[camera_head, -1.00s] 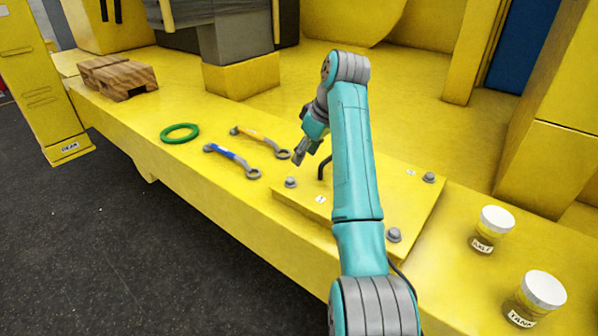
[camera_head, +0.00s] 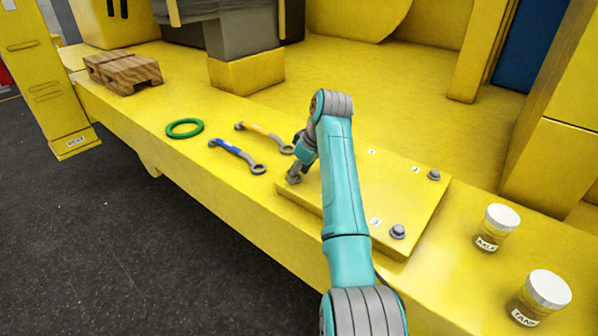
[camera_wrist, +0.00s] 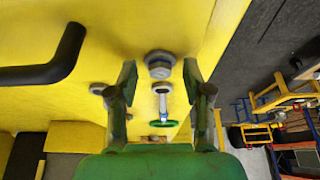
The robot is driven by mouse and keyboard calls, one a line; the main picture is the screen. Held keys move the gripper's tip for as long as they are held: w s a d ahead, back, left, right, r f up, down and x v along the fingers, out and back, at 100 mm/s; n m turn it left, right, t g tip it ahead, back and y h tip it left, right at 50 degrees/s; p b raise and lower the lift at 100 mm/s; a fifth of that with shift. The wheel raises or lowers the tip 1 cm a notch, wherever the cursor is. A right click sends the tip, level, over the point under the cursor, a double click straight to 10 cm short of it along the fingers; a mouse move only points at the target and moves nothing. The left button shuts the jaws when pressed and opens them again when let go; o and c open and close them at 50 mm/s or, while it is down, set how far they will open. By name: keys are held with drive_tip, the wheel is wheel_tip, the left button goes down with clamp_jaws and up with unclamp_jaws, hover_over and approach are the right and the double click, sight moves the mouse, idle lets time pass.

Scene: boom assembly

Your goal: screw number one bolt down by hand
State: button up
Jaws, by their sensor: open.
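My gripper (camera_head: 294,177) is at the near left corner of the yellow plate (camera_head: 395,195), pointing down. In the wrist view its two fingers stand apart, and a grey hex bolt (camera_wrist: 159,66) with a washer under it shows between the fingertips. I see no finger touching the bolt head. In the head view the gripper mostly hides this bolt. Two other bolts sit on the plate, one at the right corner (camera_head: 434,174) and one near the front (camera_head: 397,231). The small white number labels are too small to read surely.
A black bent bar (camera_wrist: 45,65) reaches in from the left in the wrist view. A blue wrench (camera_head: 237,156), an orange wrench (camera_head: 262,137) and a green ring (camera_head: 185,128) lie left of the plate. Two white-lidded jars (camera_head: 497,226) (camera_head: 545,296) stand at the right.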

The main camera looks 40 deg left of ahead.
clamp_jaws()
drive_tip(key=shift+m, duration=0.3)
drive_tip(key=m, duration=0.1)
drive_tip(key=m+t, duration=0.1)
drive_tip(key=m, duration=0.1)
drive_tip(key=m+t, duration=0.1)
drive_tip(key=shift+s+a+m+h, duration=0.15)
drive_tip(key=shift+s+m+h, duration=0.15)
drive_tip(key=shift+s+h, duration=0.1)
drive_tip(key=m, duration=0.3)
drive_tip(key=m+t+h, duration=0.1)
drive_tip(key=m, duration=0.1)
drive_tip(key=shift+s+a+m+t+h, duration=0.2)
drive_tip(key=shift+m+t+h, duration=0.1)
drive_tip(key=shift+m, duration=0.4)
unclamp_jaws()
